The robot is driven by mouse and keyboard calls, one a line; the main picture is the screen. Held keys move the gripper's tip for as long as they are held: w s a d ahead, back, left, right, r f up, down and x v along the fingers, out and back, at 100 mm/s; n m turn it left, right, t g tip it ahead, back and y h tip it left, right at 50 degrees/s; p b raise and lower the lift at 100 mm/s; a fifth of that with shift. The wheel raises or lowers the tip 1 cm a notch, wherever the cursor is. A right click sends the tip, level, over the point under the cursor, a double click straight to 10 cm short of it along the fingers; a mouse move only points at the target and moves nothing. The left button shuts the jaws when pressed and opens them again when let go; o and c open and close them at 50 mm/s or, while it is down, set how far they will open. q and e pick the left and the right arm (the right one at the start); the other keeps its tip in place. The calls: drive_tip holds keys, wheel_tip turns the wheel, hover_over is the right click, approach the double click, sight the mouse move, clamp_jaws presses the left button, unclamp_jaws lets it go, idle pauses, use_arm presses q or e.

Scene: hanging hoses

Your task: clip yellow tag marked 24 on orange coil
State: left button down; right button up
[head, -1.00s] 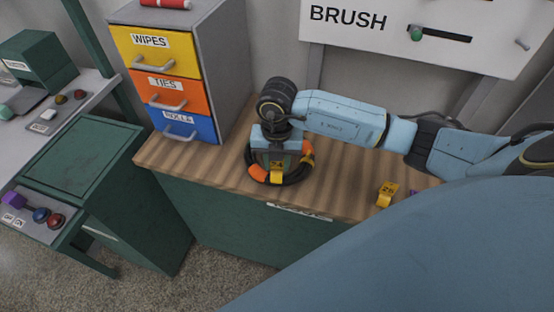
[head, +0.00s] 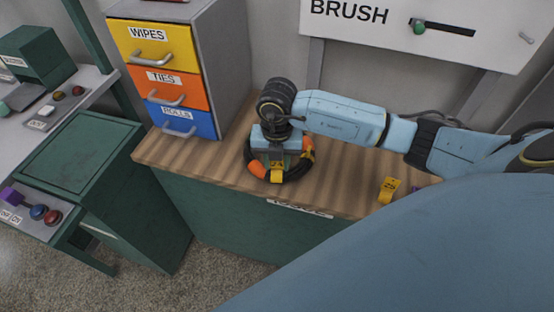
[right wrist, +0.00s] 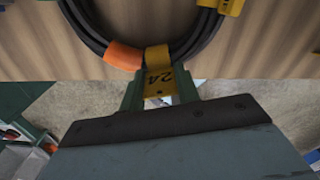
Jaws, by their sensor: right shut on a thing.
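The coil (head: 256,152) is a black hose ring with orange bands, lying on the wooden counter; it also shows at the top of the right wrist view (right wrist: 92,38). My right gripper (head: 276,165) is over its front edge, shut on the yellow tag marked 24 (head: 277,176). In the right wrist view the tag (right wrist: 158,80) sits between the green fingers (right wrist: 158,92). Its upper part lies across the hose beside an orange band (right wrist: 123,55). Whether it is fully closed around the hose I cannot tell. My left gripper is not in view.
Another yellow tag (head: 307,155) is on the coil's right side. A loose yellow tag (head: 389,190) stands on the counter (head: 335,195) to the right, with a purple thing partly hidden beside it. A drawer unit (head: 220,75) stands behind left. The counter's front edge is close.

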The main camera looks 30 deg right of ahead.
drive_tip(key=shift+f+b, duration=0.45)
drive_tip(key=shift+f, duration=0.2)
drive_tip(key=o, duration=1.1)
drive_tip(key=shift+c, duration=0.2)
wheel_tip(320, 180, up, 14)
drive_tip(key=shift+f, duration=0.25)
